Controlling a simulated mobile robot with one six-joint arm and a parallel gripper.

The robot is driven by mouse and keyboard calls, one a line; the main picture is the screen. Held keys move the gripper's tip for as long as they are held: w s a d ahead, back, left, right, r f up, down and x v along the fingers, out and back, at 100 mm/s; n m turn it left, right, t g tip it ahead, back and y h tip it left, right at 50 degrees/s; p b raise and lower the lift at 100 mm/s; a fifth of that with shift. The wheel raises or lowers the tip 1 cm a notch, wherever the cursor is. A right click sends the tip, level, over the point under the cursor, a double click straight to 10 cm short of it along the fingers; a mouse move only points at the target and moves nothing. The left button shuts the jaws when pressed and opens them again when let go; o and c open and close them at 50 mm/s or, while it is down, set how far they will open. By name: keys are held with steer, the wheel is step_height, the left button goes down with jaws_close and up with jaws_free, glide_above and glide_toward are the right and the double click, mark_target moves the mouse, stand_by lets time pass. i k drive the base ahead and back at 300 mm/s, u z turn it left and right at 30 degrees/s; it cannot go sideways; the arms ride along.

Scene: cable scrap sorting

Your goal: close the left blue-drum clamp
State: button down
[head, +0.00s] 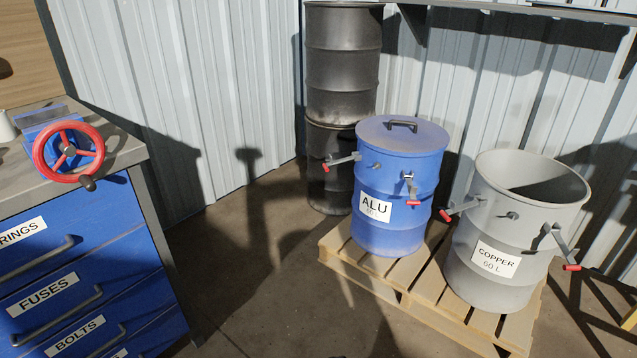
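The blue drum (383,238) labelled ALU stands upright on a wooden pallet. Its blue lid (402,134) with a dark handle lies on top. The left clamp (343,160) is a grey lever with a red tip; it sticks out to the left, away from the drum wall. A small catch shows on the wall to the right of that lever. The drum's other clamp (409,186) is at the front right, its red-tipped lever pointing down and toward me. My gripper is not in this view.
An open grey COPPER drum (497,264), its two clamp levers sticking out, stands right of the blue drum on the pallet (358,268). Dark stacked drums (343,60) stand behind. A blue drawer cabinet (75,265) with a red-wheeled vise (68,151) is left. Floor between is clear.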

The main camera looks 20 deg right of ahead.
mark_target(325, 166)
steer(key=u, duration=0.25)
steer(key=k, duration=0.55)
steer(key=u, duration=0.8)
steer(key=k, duration=0.7)
steer(key=u, duration=0.25)
steer(key=i, duration=0.4)
steer(key=z, duration=0.6)
steer(key=i, duration=1.75)
steer(key=u, duration=0.45)
